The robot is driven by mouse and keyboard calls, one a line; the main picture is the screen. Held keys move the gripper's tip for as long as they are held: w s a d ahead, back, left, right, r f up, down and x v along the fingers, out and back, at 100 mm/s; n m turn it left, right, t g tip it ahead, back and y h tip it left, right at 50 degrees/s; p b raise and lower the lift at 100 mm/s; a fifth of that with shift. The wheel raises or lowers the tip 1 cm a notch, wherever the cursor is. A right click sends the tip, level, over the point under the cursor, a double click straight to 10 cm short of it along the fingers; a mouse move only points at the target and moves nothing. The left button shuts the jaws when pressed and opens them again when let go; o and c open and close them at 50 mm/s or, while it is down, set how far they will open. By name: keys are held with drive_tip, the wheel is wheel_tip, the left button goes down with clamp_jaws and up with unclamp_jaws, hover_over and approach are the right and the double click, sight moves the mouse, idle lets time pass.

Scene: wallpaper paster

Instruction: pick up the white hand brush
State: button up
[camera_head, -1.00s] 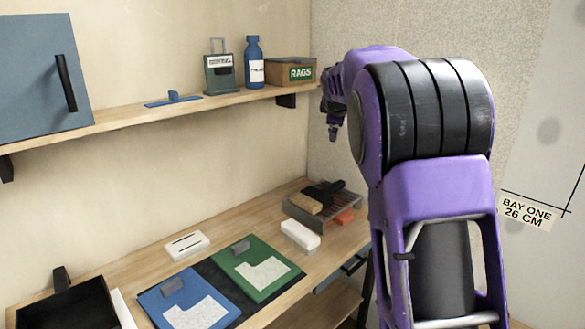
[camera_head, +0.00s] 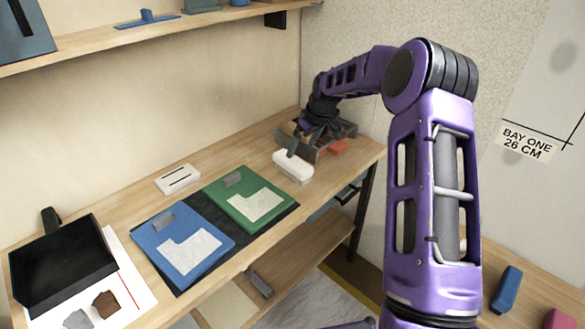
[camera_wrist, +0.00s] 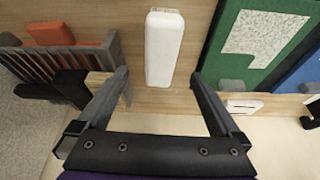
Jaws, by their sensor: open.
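The white hand brush (camera_head: 293,167) is a long, rounded white block lying on the wooden workbench, just in front of a grey slatted rack. In the wrist view the brush (camera_wrist: 163,48) runs lengthwise from the top edge to the middle. My gripper (camera_wrist: 161,76) is open and empty, with a dark finger to either side of the brush's near end. A gap shows on both sides. In the head view my gripper (camera_head: 300,145) is over the back end of the brush, partly covering it. The height between fingers and brush is hard to tell.
The slatted rack (camera_wrist: 98,50) holds an orange block (camera_wrist: 50,34) and stands close to the left finger in the wrist view. A green folder (camera_head: 250,199), a blue folder (camera_head: 182,247), a white slotted block (camera_head: 177,179) and a black tray (camera_head: 62,265) lie further left.

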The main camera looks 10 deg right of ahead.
sight(294, 161)
drive_tip(key=x, duration=0.9)
drive_tip(key=shift+w+a+f+b, duration=0.2)
drive_tip(key=shift+f+b, duration=0.1)
drive_tip(key=shift+b, duration=0.1)
drive_tip(key=c, duration=1.5)
wheel_tip(294, 161, up, 10)
drive_tip(key=shift+r+p, duration=0.1)
drive_tip(key=shift+p, duration=0.4)
